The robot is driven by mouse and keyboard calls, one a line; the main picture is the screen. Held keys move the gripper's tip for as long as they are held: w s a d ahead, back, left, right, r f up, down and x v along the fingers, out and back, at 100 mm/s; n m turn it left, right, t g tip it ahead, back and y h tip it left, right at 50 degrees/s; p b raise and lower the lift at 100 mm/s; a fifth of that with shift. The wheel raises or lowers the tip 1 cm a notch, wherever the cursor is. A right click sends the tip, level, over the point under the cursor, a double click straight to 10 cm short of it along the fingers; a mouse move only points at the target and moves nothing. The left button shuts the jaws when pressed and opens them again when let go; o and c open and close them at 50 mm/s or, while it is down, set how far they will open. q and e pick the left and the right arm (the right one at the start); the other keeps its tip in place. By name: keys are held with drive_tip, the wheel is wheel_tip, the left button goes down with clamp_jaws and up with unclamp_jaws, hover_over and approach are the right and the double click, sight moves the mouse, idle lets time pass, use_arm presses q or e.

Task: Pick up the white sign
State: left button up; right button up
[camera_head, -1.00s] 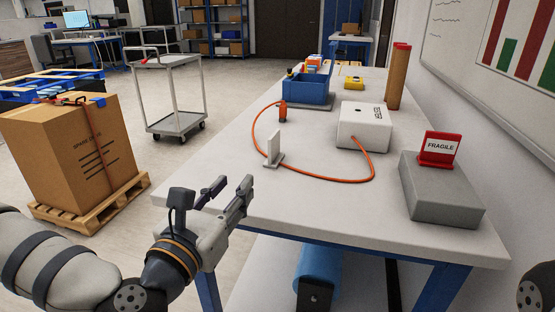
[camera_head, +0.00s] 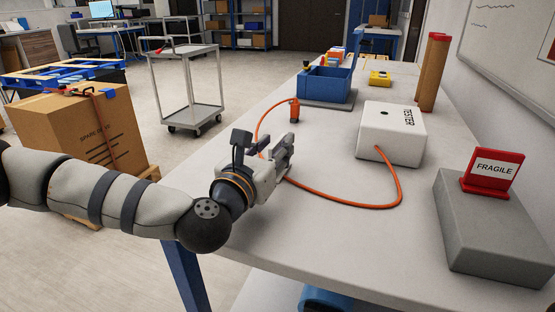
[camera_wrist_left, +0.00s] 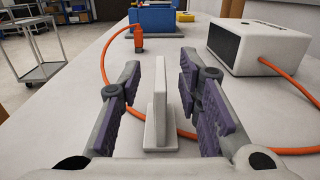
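The white sign (camera_wrist_left: 159,108) is a thin upright plate on a small flat foot, standing on the worktable (camera_wrist_left: 72,120) in the left wrist view. It stands between the two purple-padded fingers of my left gripper (camera_wrist_left: 160,80), with a visible gap on each side. In the head view my left gripper (camera_head: 277,150) is low over the table's left part and hides most or all of the sign. My left gripper is open and holds nothing. My right gripper is not in view.
An orange cable (camera_head: 368,205) curves around the sign's area to a white tester box (camera_head: 392,133). A grey block (camera_head: 490,235) with a red FRAGILE sign (camera_head: 493,174) stands at right. A blue bin (camera_head: 326,84) is farther back. The table's front middle is clear.

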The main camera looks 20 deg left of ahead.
use_arm(q)
drive_tip(key=shift+w+d, duration=0.1)
drive_tip(key=shift+w, duration=0.85)
clamp_jaws()
